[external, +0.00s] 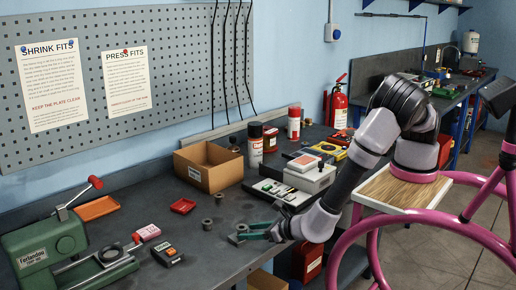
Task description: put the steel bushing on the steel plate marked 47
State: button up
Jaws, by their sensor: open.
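My gripper (248,233), with teal fingers, is low over the front edge of the dark bench. It points left, and its fingers are apart with nothing visible between them. Two small grey ring-like parts that look like steel bushings stand on the bench to its left: one (207,224) a short way from the fingertips, the other (219,198) farther back. I cannot tell which is the task's bushing. No plate with a readable 47 shows; a small grey shape by the fingertips is too small to tell.
A green press (50,248) and a handheld meter (167,255) are at left. A grey instrument (305,175) stands behind my arm.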

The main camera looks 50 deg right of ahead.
jog(key=v, duration=1.2)
jog(key=w+d+r+m+g+h, duration=0.3)
jog(key=w+d+r+m+h, duration=0.3)
jog(key=w+d+r+m, duration=0.65)
jog(key=w+d+r+m+g, duration=0.2)
jog(key=w+d+r+m, duration=0.15)
jog(key=d, duration=0.35)
jog(key=w+d+r+m+g, duration=0.25)
jog(key=d+m, duration=0.25)
jog(key=d, duration=0.3)
jog(key=s+d+r+m+g+y, duration=0.1)
jog(key=d+r+m, duration=0.35)
jog(key=d, duration=0.25)
jog(key=s+d+r+m+g+y, duration=0.1)
jog(key=d+r+m+y, duration=0.1)
jog(key=d+r+m, duration=0.35)
jog(key=s+d+r+m+t+y, duration=0.2)
jog(key=s+d+r+m+t, duration=0.1)
jog(key=s+d+r+m, duration=0.4)
jog(key=s+d+m, duration=0.1)
jog(key=d+m, duration=0.2)
jog(key=m, duration=0.1)
jog(key=shift+s+d+r+m+t, duration=0.2)
jog(key=shift+s+r+m+t, duration=0.05)
jog(key=shift+m+t, duration=0.15)
